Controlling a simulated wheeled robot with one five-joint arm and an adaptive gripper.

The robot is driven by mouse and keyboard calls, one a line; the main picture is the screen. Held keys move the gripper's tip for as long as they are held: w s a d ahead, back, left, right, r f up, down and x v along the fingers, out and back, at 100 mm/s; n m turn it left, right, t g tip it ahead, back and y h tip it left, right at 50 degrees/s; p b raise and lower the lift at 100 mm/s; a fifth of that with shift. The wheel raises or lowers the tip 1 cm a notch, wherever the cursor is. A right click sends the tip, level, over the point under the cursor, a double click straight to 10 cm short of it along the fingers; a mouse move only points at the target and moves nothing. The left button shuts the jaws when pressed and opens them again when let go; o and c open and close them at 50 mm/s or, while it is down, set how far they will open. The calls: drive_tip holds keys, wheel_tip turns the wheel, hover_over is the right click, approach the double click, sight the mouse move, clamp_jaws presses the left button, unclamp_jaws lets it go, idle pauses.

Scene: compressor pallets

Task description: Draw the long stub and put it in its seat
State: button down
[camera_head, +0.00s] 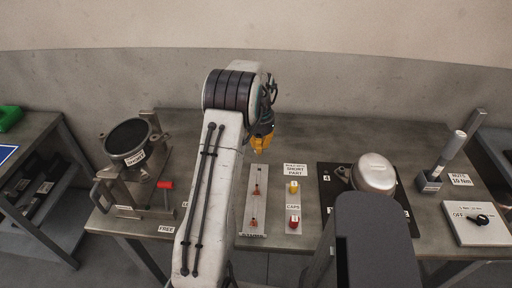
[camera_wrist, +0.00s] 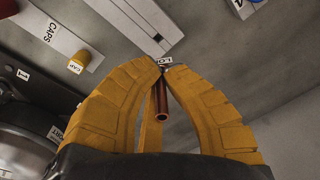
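My gripper (camera_head: 262,143) is raised over the back middle of the bench. In the wrist view its orange fingers (camera_wrist: 160,68) come together at the tips on a copper-brown tube, the stub (camera_wrist: 162,100). The stub's open end points toward the camera; its far end is hidden at the fingertips. I cannot tell its full length. The pale rack (camera_head: 256,200) stands on the bench, with small orange-red parts (camera_head: 254,223) on it. The silver compressor (camera_head: 375,173) sits at the right on a dark pallet (camera_head: 328,197). Its seats are too small or hidden to make out.
A cap strip (camera_head: 293,206) carries a yellow cap (camera_head: 293,187) and a red cap (camera_head: 293,223). A clamp fixture (camera_head: 135,180) stands at the left. A nut tool (camera_head: 448,160) and an OFF switch box (camera_head: 475,222) stand at the right. The bench's back middle is clear.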

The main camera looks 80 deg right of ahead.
drive_tip(key=shift+n, duration=0.4)
drive_tip(key=shift+f+b, duration=2.25)
drive_tip(key=shift+f, duration=0.65)
drive_tip(key=shift+f+n+b, duration=0.3)
drive_tip(key=shift+f+b, duration=0.75)
drive_tip(key=shift+f, duration=0.25)
drive_tip(key=c, duration=1.3)
unclamp_jaws()
drive_tip(key=shift+c, duration=0.2)
drive_tip(key=shift+r, duration=0.15)
drive_tip(key=r, duration=1.1)
drive_tip(key=shift+a+r, duration=0.25)
drive_tip(key=shift+r, duration=0.1)
